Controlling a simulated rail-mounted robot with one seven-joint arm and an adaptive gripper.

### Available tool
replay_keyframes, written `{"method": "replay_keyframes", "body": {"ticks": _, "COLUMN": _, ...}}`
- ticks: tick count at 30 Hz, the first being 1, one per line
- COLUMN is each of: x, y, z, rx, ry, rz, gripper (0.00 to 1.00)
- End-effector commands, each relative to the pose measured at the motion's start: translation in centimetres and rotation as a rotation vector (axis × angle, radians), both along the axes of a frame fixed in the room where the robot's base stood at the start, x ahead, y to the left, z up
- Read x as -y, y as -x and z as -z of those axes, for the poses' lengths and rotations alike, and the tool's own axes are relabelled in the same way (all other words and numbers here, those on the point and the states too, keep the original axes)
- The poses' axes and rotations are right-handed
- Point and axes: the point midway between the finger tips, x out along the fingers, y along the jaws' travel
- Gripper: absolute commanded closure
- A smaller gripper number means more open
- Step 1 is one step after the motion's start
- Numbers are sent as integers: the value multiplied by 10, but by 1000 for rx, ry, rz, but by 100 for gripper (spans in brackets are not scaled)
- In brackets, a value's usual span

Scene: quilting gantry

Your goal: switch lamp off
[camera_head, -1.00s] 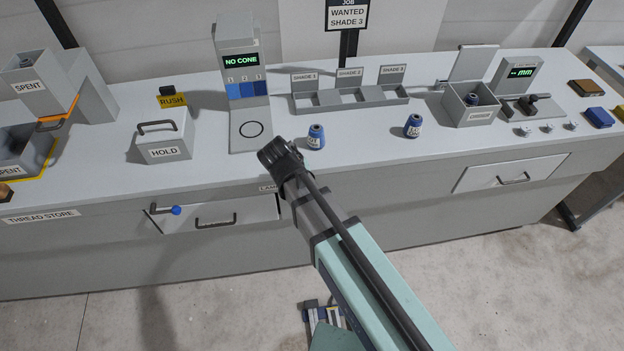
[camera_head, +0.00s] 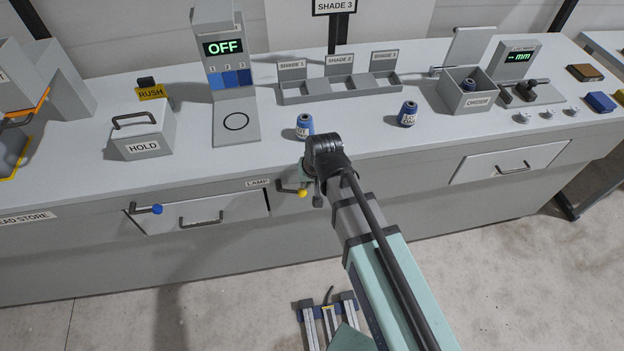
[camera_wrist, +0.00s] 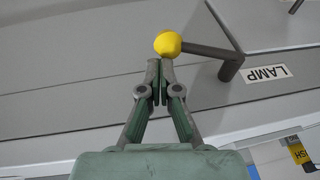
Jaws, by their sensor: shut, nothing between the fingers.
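The lamp lever is a dark bent bar with a yellow knob (camera_head: 302,193) on the bench's front face, beside the LAMP label (camera_head: 257,183). In the wrist view the yellow knob (camera_wrist: 168,44) is just beyond my fingertips, and the bar (camera_wrist: 222,55) runs right from it towards the LAMP label (camera_wrist: 268,73). My gripper (camera_wrist: 160,68) is shut and empty, its tips at or very near the knob; I cannot tell whether they touch. In the head view my gripper (camera_head: 317,196) is just right of the knob, partly hidden by my wrist. The display (camera_head: 223,47) reads OFF.
A second lever with a blue knob (camera_head: 156,210) sits left, by a drawer (camera_head: 215,217). Thread cones (camera_head: 304,126) (camera_head: 407,113) stand on the bench near its front. A HOLD box (camera_head: 142,133) and shade tray (camera_head: 340,88) are on top.

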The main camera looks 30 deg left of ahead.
Motion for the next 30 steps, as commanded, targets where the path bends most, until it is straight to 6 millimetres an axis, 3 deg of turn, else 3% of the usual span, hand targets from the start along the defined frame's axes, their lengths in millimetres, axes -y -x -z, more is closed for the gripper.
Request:
{"method": "replay_keyframes", "body": {"ticks": 22, "x": 2, "y": 1, "z": 5, "rx": -1, "ry": 6, "rz": -1, "gripper": 100}}
{"method": "replay_keyframes", "body": {"ticks": 30, "x": 9, "y": 4, "z": -19, "rx": 2, "ry": 2, "rz": 0, "gripper": 100}}
